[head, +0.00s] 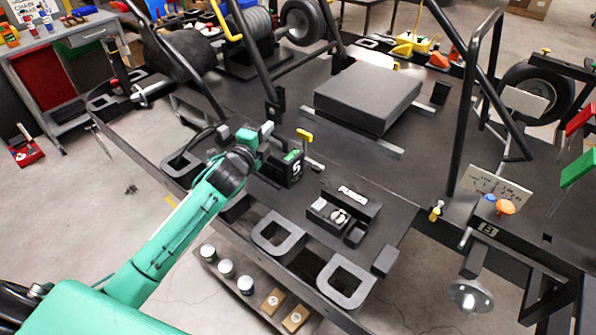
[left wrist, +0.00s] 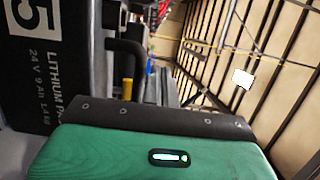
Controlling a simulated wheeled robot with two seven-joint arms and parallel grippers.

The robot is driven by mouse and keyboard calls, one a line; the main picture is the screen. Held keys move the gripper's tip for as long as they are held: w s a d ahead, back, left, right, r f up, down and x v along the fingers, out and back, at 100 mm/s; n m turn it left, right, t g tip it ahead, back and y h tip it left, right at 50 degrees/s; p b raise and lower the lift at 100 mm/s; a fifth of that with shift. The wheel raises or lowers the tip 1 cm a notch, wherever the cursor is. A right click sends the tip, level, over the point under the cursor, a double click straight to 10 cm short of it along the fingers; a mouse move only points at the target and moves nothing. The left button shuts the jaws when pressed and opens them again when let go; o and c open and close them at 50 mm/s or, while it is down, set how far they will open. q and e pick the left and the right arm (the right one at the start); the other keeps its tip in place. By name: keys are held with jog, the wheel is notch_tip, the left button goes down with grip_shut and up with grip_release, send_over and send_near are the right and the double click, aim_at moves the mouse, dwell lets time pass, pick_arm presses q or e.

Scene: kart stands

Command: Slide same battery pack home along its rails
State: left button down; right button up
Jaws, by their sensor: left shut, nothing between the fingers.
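The battery pack (head: 283,168) is a black box with a white 5 and a green patch on top. It sits on the dark kart deck near the left edge. In the left wrist view its printed face (left wrist: 40,65) fills the left side, reading 5, LITHIUM, 24V 9Ah. My left gripper (head: 266,131) is shut and empty, at the pack's far left upper side; whether it touches the pack I cannot tell. The rails under the pack are hidden. My right gripper is not in view.
A flat black box (head: 368,95) lies on the deck behind. A fuse box (head: 343,211) sits right of the pack. Black tubes rise from the deck at left and right. Jars (head: 227,268) stand on a low shelf in front.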

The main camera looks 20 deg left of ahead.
pick_arm(q)
jog(key=s+d+p, duration=0.2)
jog(key=s+d, duration=0.2)
jog(key=d, duration=0.7)
notch_tip(320, 180, down, 10)
jog(key=shift+f+p, duration=0.1)
jog(key=shift+p, duration=0.4)
jog(key=shift+w+a+r+p, duration=0.1)
jog(key=shift+a+r+p, duration=0.1)
jog(key=shift+a+p, duration=0.1)
jog(key=shift+a, duration=0.15)
jog(key=shift+w+a+f, duration=0.1)
jog(key=shift+a, duration=0.05)
